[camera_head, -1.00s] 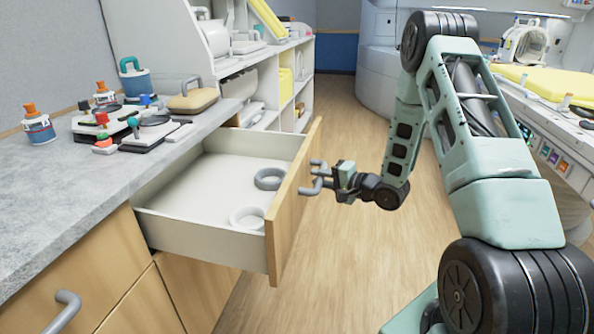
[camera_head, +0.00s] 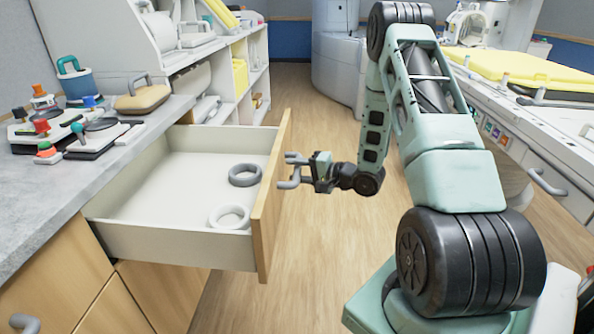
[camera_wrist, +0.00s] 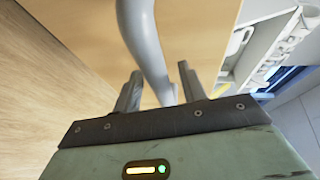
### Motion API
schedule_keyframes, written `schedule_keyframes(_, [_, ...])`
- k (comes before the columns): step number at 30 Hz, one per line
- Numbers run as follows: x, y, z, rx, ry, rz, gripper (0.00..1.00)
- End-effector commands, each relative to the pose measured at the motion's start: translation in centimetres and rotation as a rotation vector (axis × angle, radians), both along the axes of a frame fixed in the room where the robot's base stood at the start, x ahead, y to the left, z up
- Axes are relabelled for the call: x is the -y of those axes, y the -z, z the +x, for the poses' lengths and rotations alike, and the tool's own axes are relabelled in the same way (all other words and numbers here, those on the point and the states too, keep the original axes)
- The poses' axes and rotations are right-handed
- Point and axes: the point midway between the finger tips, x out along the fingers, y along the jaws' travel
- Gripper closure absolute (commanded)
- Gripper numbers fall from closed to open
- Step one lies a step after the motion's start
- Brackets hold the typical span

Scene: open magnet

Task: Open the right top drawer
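The right top drawer (camera_head: 180,242) stands well out from the counter, with its wooden front (camera_head: 268,215) facing right. Its grey handle (camera_head: 290,184) is on that front and shows as a curved bar in the wrist view (camera_wrist: 146,40). My gripper (camera_head: 303,170) is at the handle, outside the drawer front. In the wrist view its two fingers (camera_wrist: 160,88) are apart, with the handle bar passing between them. The gripper looks open around the bar; firm contact is not clear.
A grey ring (camera_head: 244,175) and a white ring (camera_head: 229,216) lie inside the drawer. The counter (camera_head: 60,215) holds several devices. A bed with a yellow pad (camera_head: 530,72) stands at the right. Wooden floor (camera_head: 300,280) is clear beyond the drawer front.

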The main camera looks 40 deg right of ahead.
Motion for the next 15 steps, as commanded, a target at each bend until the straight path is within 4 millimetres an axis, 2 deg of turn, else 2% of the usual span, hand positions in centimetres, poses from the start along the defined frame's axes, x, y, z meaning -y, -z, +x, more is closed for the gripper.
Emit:
schedule_keyframes(8, [0.1, -0.1, -0.2, 0.0, 0.002, 0.0, 0.59])
schedule_keyframes(11, [0.5, -0.2, -1.1, -0.001, 0.003, 0.0, 0.59])
schedule_keyframes(15, [1.4, -0.7, -3.4, 0.0, 0.007, -0.001, 0.59])
